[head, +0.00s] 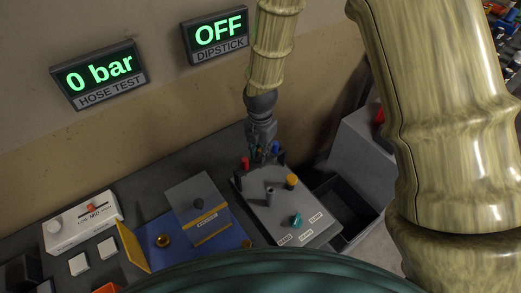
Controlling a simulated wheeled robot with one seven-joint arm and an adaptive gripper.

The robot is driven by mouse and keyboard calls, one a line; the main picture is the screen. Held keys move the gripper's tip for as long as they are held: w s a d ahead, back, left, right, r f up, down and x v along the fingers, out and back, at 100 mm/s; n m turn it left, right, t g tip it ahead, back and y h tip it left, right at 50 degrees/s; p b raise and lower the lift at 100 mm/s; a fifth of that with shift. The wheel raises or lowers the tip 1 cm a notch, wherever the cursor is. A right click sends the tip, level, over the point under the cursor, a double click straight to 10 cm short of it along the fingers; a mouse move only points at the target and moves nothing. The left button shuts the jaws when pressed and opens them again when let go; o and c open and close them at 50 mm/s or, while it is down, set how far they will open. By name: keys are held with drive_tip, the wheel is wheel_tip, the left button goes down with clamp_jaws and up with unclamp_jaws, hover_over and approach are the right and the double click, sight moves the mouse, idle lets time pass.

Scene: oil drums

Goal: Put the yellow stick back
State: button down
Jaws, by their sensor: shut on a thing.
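A grey sloped box (281,207) with white labels stands on the bench right of centre. A yellow knob-like top (291,181) shows at its right side; I cannot tell whether this is the yellow stick. My gripper (262,156) points down at the far edge of the box, beyond and left of the yellow top. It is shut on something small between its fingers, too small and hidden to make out. A red top (245,163) is just left of the gripper and a blue one (276,147) just right. A short grey post (270,193) stands mid-box.
A teal knob (296,220) is on the near part of the box. An open dark bin (347,206) lies to the right. A grey block with a yellow stripe (199,210) on a blue base is left. Wall displays read "0 bar" (99,75) and "OFF" (217,34).

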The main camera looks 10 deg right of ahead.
drive_tip(key=shift+f, duration=0.3)
drive_tip(key=shift+f, duration=0.1)
drive_tip(key=c, duration=1.4)
unclamp_jaws()
drive_tip(key=shift+r+b, duration=2.3)
drive_tip(key=shift+r, duration=4.15)
